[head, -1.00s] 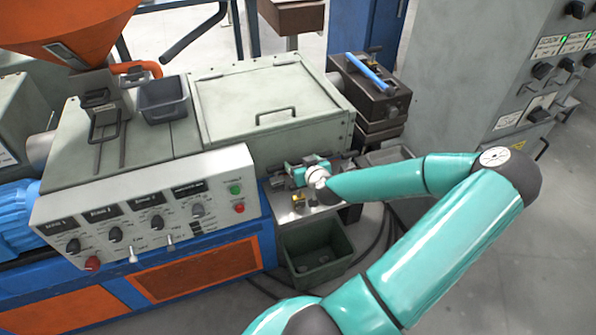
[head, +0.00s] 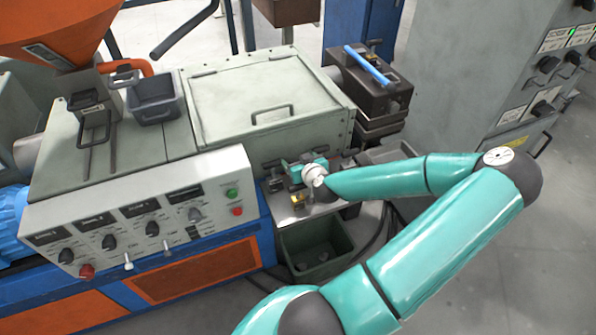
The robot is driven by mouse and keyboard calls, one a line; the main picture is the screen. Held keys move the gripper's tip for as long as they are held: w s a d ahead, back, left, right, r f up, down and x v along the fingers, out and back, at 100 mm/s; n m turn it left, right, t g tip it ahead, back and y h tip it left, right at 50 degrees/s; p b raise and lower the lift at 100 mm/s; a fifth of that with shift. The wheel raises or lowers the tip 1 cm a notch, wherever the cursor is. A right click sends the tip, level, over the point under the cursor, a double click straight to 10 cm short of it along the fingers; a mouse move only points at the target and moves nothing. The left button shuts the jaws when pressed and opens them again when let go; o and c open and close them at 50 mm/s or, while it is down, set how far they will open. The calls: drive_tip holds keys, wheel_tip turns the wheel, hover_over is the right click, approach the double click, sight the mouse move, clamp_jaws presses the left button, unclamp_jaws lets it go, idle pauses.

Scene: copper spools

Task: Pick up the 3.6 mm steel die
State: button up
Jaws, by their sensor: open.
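My arm reaches in from the lower right and ends in a pale wrist (head: 314,175) over the small metal shelf (head: 328,208) at the front of the machine. My gripper lies around this end, but its fingers are too small and covered to make out. A teal part sits just behind the wrist; I cannot tell whether it is mine or a fixture. A small yellowish piece (head: 298,201) and a dark piece (head: 275,184) lie on the shelf, left of and below the wrist. I cannot tell any of these to be the 3.6 mm steel die. Nothing is visibly held.
A dark green bin (head: 316,262) stands under the shelf. The control panel (head: 140,220) is to the left and a large lidded housing (head: 265,95) is behind. A dark block with a blue-handled tool (head: 368,64) is at the back right. A grey tray (head: 390,151) lies right of the shelf.

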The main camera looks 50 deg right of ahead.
drive_tip(key=shift+a+r, duration=0.15)
drive_tip(key=shift+a, duration=0.05)
drive_tip(key=shift+d, duration=0.1)
drive_tip(key=c, duration=0.7)
clamp_jaws()
